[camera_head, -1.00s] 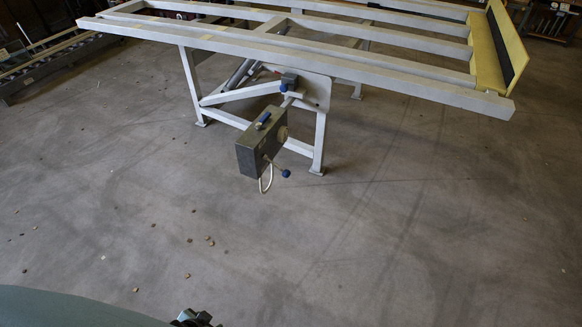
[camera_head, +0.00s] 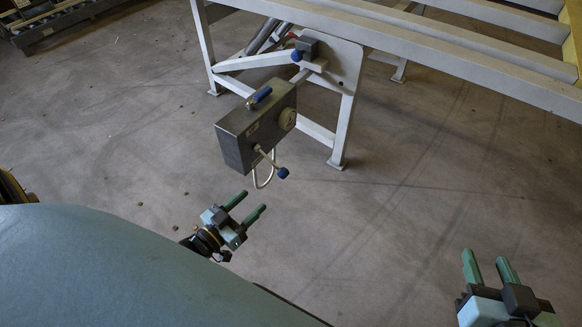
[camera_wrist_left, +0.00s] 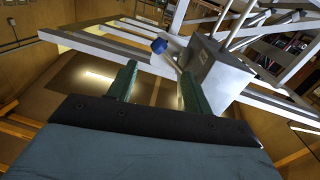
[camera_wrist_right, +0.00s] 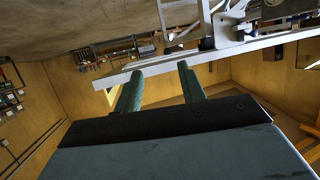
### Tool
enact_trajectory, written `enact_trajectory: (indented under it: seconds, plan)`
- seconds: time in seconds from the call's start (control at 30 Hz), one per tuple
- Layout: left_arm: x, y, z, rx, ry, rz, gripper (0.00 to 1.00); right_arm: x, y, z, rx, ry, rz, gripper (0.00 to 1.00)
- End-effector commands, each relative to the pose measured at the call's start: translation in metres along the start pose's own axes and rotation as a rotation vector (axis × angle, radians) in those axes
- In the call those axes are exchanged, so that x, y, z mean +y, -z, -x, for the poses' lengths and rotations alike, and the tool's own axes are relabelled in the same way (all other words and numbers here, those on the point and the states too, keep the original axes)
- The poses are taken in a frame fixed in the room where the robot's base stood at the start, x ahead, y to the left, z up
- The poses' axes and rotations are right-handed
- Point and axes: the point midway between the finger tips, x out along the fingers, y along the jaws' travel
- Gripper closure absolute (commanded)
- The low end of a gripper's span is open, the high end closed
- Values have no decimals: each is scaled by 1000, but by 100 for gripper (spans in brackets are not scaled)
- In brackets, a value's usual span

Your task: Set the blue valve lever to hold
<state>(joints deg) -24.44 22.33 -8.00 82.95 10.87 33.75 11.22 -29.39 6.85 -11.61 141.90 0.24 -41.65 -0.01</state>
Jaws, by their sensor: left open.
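A dark grey box (camera_head: 250,128) is mounted on the white frame's leg. A rod with a blue ball knob (camera_head: 283,172) sticks out of its lower front. A short blue handle (camera_head: 258,98) lies along its top, and another blue knob (camera_head: 296,56) is higher up by a dark block. I cannot tell which of these is the valve lever. My left gripper (camera_head: 253,203) is open and empty, pointing at the box, below and left of the front knob. In the left wrist view that knob (camera_wrist_left: 159,45) shows beyond the fingertips. My right gripper (camera_head: 486,258) is open and empty, far right of the box.
The white tilting frame (camera_head: 440,52) spans the top right, with its legs on the floor. A looped pale cable or handle (camera_head: 262,176) hangs under the box. The concrete floor (camera_head: 390,220) between my grippers is clear. A conveyor (camera_head: 60,22) stands at the far left.

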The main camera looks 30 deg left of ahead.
Motion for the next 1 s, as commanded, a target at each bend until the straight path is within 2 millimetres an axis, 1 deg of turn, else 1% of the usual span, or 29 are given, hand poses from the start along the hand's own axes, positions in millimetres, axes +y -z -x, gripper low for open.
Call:
enact_trajectory:
  seconds: [0.17,0.27,0.47,0.67,0.8,1.0]
  plan:
    - [0,2,-9,14,-3,3,50,-3,14,2,70,6,-2,60]
    - [0,2,-20,14,-3,2,50,-5,26,1,146,12,-3,60]
    - [0,2,-44,13,-2,2,50,-11,57,6,341,28,-7,60]
    - [0,1,-67,12,-2,2,50,-17,87,18,538,44,-14,60]
    - [0,2,-83,12,-3,2,50,-20,106,30,675,55,-21,60]
    - [0,2,-108,11,-2,2,50,-23,122,47,851,64,-30,60]
